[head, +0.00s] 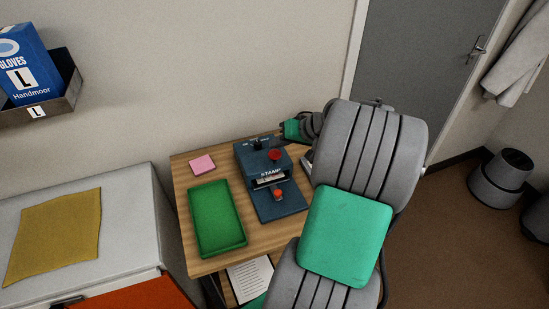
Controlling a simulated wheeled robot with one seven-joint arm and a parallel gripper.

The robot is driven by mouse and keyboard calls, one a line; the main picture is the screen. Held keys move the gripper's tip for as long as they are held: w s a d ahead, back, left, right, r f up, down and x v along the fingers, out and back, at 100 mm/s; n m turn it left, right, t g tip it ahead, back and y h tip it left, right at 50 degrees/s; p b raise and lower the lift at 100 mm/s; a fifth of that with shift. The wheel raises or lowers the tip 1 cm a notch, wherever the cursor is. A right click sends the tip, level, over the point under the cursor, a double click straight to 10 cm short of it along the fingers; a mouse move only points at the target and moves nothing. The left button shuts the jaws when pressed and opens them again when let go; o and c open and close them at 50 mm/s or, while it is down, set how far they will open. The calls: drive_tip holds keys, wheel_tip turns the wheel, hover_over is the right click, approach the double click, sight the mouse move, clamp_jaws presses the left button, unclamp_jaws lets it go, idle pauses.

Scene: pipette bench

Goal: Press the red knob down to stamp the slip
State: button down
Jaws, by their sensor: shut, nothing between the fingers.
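The blue stamp machine (262,159) stands on the small wooden table, with a white "STAMP" label on its front. A round red knob (274,155) sits on its upper right part. A smaller orange-red piece (278,193) is low on its front base. A pale strip (269,180), perhaps the slip, shows in the opening under the label. My gripper (270,141) is shut and empty, reaching in from the right over the back of the machine, behind the knob in the picture. Its fingertips are small and dark here; I cannot tell whether they touch the machine.
A green tray (217,246) and a pink pad (202,165) lie on the wooden table (262,236), left of the machine. A white cabinet with a yellow cloth (52,236) stands at left. My arm covers the table's right side. A printed sheet (250,281) lies below.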

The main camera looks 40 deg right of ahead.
sight(278, 154)
wheel_tip(278, 154, up, 6)
drive_tip(key=p, duration=0.4)
drive_tip(key=shift+p, duration=0.4)
